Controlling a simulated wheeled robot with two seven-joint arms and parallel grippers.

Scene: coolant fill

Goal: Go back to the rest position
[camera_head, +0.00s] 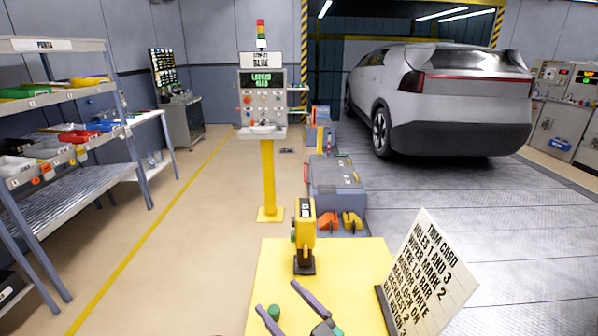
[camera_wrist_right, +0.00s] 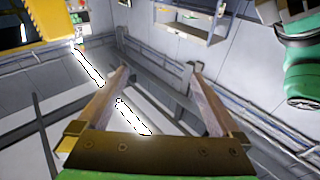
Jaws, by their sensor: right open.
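My right gripper (camera_head: 276,296) is at the bottom of the head view, over the near part of the yellow table (camera_head: 262,270). Its two long fingers are spread apart. In the right wrist view the gripper (camera_wrist_right: 158,72) is open with nothing held between its fingers. A small green piece (camera_head: 273,312) shows between the fingers in the head view; I cannot tell its height or whether it lies on the table. My left gripper is not in view.
A yellow and black handheld device (camera_head: 305,228) stands upright on the table. A white trim card (camera_head: 432,275) stands at the right. A control post (camera_head: 268,185), grey case (camera_head: 335,178), silver car (camera_head: 450,95) and left shelf rack (camera_head: 62,100) are beyond. Floor at left is clear.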

